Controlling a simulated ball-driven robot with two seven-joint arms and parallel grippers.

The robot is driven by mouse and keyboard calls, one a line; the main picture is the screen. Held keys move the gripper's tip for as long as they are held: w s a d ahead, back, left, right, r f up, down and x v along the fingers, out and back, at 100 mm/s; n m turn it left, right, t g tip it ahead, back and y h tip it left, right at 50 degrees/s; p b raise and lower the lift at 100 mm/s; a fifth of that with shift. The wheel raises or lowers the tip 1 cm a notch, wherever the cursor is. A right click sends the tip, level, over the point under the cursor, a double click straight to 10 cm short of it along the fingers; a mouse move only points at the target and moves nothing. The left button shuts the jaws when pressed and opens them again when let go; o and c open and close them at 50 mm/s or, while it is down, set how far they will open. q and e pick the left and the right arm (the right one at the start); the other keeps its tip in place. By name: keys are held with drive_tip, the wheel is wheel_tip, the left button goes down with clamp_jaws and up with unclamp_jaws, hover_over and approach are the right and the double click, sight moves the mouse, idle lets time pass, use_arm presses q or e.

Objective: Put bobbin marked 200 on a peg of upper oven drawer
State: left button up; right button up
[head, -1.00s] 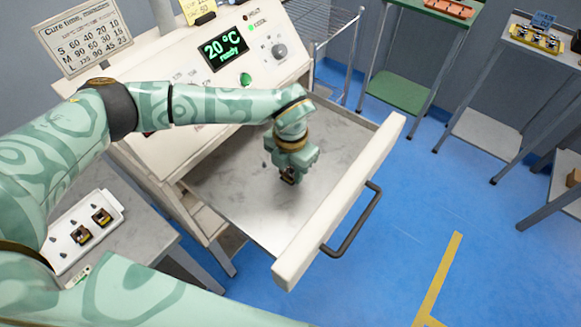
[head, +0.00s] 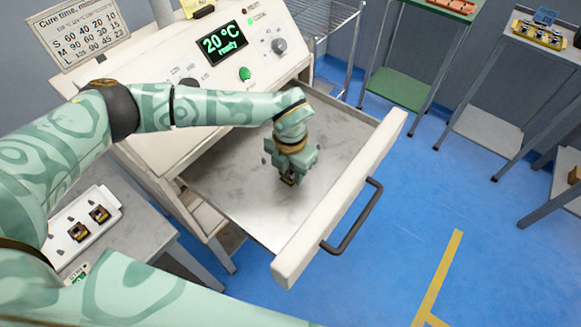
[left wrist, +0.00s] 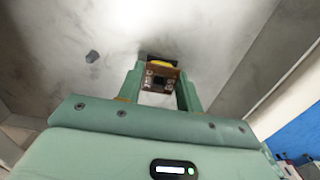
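The upper oven drawer (head: 235,205) is pulled out, with a grey metal floor and a white front panel (head: 340,200). My left gripper (head: 289,176) is inside the drawer, pointing down. It is shut on a dark bobbin (head: 288,180) with brown end plates, low over the drawer floor. In the left wrist view the bobbin (left wrist: 160,78) sits between the two green fingers, with a yellow part behind it. Its number is not readable. A dark peg (left wrist: 92,57) stands on the drawer floor left of the gripper. My right gripper is not in view.
A white tray (head: 107,221) with two bobbins stands on the grey table at left. The oven panel (head: 222,47) reads 20 °C ready. The drawer handle (head: 352,218) juts out over the blue floor. Stands with parts are at the back right.

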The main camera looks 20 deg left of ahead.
use_arm(q)
drive_tip(key=o, duration=0.4)
wheel_tip(320, 180, up, 16)
drive_tip(key=p, duration=0.2)
drive_tip(key=shift+r+p, duration=0.2)
drive_tip(key=shift+p, duration=0.2)
